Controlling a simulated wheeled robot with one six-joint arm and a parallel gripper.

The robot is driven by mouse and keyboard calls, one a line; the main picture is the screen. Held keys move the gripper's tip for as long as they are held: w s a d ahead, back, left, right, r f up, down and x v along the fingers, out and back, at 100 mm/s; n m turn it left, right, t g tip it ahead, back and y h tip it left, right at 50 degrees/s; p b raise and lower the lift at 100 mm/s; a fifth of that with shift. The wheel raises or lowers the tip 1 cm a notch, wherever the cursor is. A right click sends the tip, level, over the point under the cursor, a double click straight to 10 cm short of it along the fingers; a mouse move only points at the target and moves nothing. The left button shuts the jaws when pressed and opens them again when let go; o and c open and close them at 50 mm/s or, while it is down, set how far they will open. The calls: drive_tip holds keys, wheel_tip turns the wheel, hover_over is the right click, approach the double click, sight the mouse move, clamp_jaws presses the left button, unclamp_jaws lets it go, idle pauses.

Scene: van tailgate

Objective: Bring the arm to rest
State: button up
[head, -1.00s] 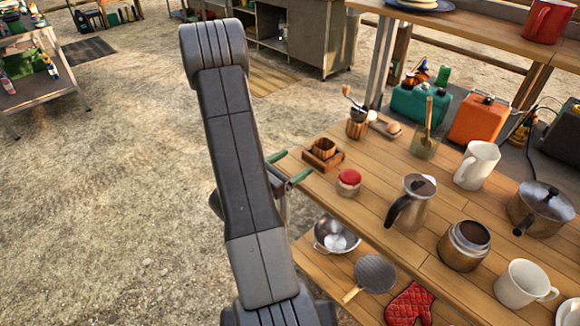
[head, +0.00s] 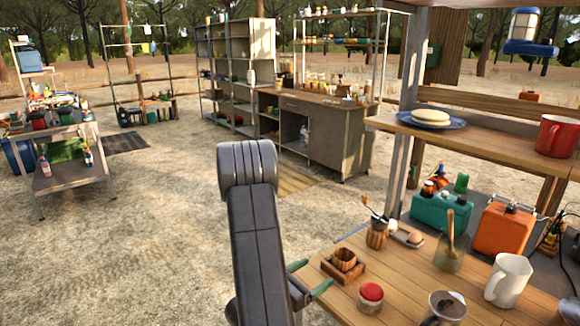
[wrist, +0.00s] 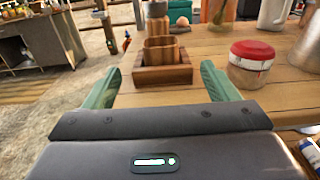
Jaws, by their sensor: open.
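My gripper (head: 308,280) is at the left edge of the wooden tailgate table, beside my dark arm in the head view. In the wrist view its two green fingers (wrist: 162,90) are spread apart with nothing between them. A small wooden cup in a square wooden holder (wrist: 163,75) stands on the table beyond the fingertips, apart from them. It also shows in the head view (head: 342,270). A jar with a red lid (wrist: 248,66) stands to the right of the fingers. Part of the gripper is hidden behind my arm in the head view.
The table (head: 400,282) also holds a white mug (head: 508,280), a metal pitcher (head: 443,308) and a glass with a wooden utensil (head: 450,256). An orange can (head: 503,229) and a teal box (head: 441,214) stand behind. A shelf (head: 480,137) overhangs the right. Open ground lies left.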

drive_tip(key=p+x, duration=0.2)
drive_tip(key=x, duration=1)
drive_tip(key=shift+w+d, duration=0.15)
drive_tip(key=shift+d, duration=0.1)
drive_tip(key=shift+r, duration=0.2)
drive_tip(key=shift+a+f, duration=0.1)
drive_tip(key=shift+f, duration=0.05)
